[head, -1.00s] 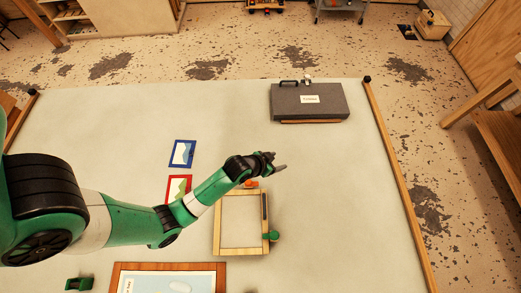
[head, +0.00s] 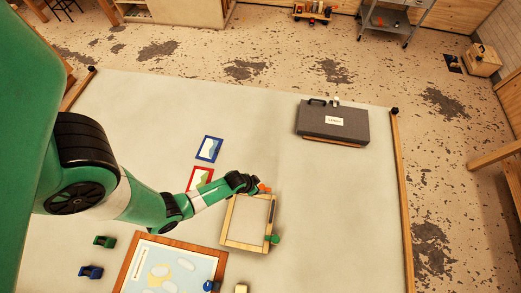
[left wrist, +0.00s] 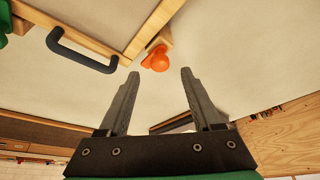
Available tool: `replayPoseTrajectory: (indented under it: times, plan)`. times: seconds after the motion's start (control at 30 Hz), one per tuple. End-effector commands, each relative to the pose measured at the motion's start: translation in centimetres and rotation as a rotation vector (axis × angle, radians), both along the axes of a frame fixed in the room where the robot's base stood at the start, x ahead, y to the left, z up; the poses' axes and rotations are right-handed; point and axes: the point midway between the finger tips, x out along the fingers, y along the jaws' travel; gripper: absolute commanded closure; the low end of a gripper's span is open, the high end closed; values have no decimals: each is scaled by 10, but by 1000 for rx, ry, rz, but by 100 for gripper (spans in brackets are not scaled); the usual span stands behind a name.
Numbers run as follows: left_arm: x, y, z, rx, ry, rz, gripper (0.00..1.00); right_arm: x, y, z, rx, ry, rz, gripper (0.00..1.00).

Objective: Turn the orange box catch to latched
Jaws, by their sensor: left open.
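The orange catch (head: 264,188) is a small rounded knob at the far edge of a shallow wooden box (head: 230,221) with a pale top. In the left wrist view the orange catch (left wrist: 156,60) stands just ahead of the fingertips, roughly between their lines. My left gripper (head: 257,187) is beside the catch in the head view, partly covering the box's far left corner. In the left wrist view my left gripper (left wrist: 158,74) is open, with nothing between its fingers. Whether it touches the catch cannot be told. My right gripper is not in view.
A dark handle (left wrist: 80,54) is on the box's side. A green knob (head: 272,239) sits at its near right corner. Blue (head: 209,149) and red (head: 200,179) framed pictures lie left. A grey case (head: 333,122) lies at the back right. The table between box and case is clear.

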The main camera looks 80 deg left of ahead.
Motion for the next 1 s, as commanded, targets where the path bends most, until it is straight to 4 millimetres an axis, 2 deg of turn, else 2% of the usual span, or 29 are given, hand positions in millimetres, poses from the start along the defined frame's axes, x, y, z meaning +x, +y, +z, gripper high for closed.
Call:
replayPoseTrajectory:
  times: [0.03,0.2,0.53,0.57,0.9,1.0]
  plan:
    - [4,1,-14,0,1,0,34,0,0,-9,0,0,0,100]
    - [13,5,-33,0,-1,0,34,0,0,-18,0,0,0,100]
    - [14,6,-36,0,-1,0,34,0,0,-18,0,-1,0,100]
    - [14,6,-36,0,-1,0,38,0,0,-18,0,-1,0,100]
    - [14,6,-36,0,-1,0,99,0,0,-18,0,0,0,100]
    - [14,6,-36,0,-1,0,100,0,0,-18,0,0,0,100]
